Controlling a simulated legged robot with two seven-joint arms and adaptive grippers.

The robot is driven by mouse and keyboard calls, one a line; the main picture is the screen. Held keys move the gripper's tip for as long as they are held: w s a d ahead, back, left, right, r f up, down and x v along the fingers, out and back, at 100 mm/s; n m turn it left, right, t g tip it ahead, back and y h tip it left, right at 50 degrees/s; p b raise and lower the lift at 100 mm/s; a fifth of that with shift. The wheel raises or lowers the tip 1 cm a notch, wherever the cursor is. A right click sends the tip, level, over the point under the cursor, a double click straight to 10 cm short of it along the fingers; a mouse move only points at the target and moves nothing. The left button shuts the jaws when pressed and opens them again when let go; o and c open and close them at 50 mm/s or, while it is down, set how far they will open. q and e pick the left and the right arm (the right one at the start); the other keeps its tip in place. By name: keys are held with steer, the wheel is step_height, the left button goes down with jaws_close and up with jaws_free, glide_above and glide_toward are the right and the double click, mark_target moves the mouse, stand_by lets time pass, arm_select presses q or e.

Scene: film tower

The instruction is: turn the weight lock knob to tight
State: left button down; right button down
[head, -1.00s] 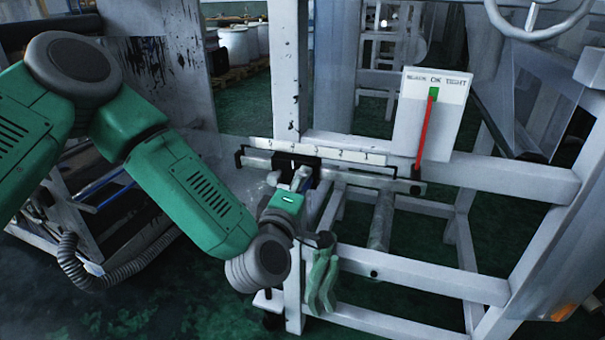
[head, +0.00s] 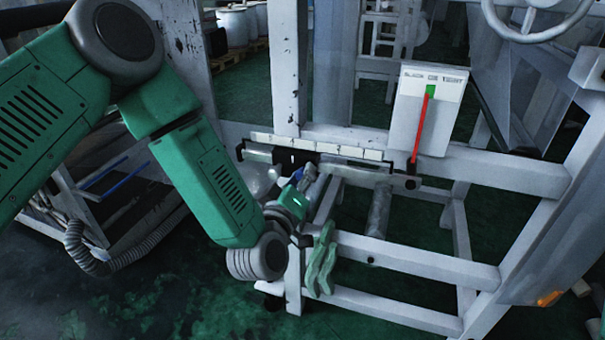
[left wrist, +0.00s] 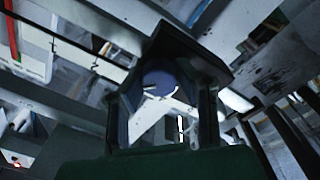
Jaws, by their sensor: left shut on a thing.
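The weight lock knob (left wrist: 158,80) shows in the left wrist view as a dark bluish round cap with a white mark. It sits between the two dark fingers of my left gripper (left wrist: 165,108), which is shut on it. In the head view my left gripper (head: 305,178) is at the dark sliding weight (head: 285,157) on the scale rail (head: 350,170), and it mostly hides the knob. The knob's turn setting cannot be read. My right gripper is not in view.
A white plate (head: 407,122) marked slack, OK and tight carries a red pointer (head: 421,125) and a green mark. Green gloves (head: 321,262) hang on the white frame (head: 420,262) just below my gripper. A handwheel (head: 537,36) is at the upper right.

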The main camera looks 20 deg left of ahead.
arm_select(q)
steer(key=shift+f, duration=0.1)
stand_by(0.3)
steer(key=c, duration=1.2)
jaws_free()
steer(key=shift+s, duration=0.1)
steer(key=s, duration=1.1)
steer(key=shift+s+a+f, duration=0.25)
steer(key=shift+s+a, duration=0.05)
steer(key=shift+s, duration=0.1)
steer(key=shift+d, duration=0.1)
